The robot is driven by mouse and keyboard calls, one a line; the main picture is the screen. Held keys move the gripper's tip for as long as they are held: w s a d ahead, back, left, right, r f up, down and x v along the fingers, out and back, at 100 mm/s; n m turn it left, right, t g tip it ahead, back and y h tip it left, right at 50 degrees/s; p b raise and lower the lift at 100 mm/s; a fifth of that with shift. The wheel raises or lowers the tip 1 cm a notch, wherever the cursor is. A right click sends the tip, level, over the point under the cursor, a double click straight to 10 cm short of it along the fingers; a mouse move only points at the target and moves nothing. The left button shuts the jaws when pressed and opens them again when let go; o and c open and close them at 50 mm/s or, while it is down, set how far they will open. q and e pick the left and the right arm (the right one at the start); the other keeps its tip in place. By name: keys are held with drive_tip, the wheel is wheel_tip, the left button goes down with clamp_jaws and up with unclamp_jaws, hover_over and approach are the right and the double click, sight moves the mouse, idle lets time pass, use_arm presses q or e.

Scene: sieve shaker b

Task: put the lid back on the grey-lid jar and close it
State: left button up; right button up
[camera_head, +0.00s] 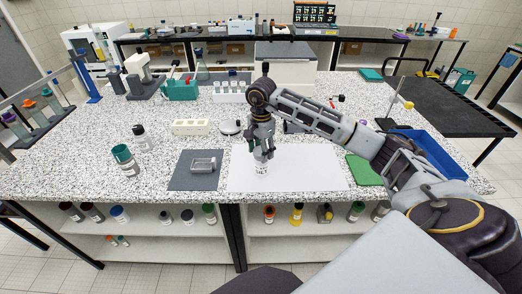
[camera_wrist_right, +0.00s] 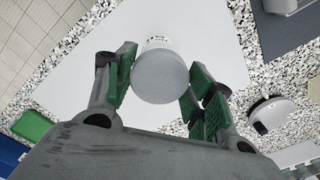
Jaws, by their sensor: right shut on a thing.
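The grey-lid jar (camera_head: 262,169) stands upright on the white sheet, a white body with a printed label. Its body (camera_wrist_right: 158,41) also shows at the top of the right wrist view. The round grey lid (camera_wrist_right: 160,78) covers the jar's top in that view; I cannot tell whether it is fully seated. My right gripper (camera_head: 261,151) points down over the jar, and its green-padded fingers (camera_wrist_right: 160,72) are on both sides of the lid, shut on it. In the head view the fingers hide the lid. My left gripper is not in view.
The white sheet (camera_head: 310,170) is clear right of the jar. A dark mat (camera_head: 182,180) with a grey fixture (camera_head: 204,164) lies to the left. A green-capped jar (camera_head: 125,160) and a dark-capped bottle (camera_head: 141,138) stand farther left. A blue tray (camera_head: 430,150) is at the right.

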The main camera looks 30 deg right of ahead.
drive_tip(key=shift+f+b, duration=0.6)
drive_tip(key=shift+b, duration=0.05)
idle(1.8)
drive_tip(key=o, duration=0.8)
drive_tip(key=shift+o, duration=0.2)
drive_tip(key=shift+r, duration=0.1)
drive_tip(key=shift+r+p, duration=1.85)
drive_tip(key=shift+r, duration=1.6)
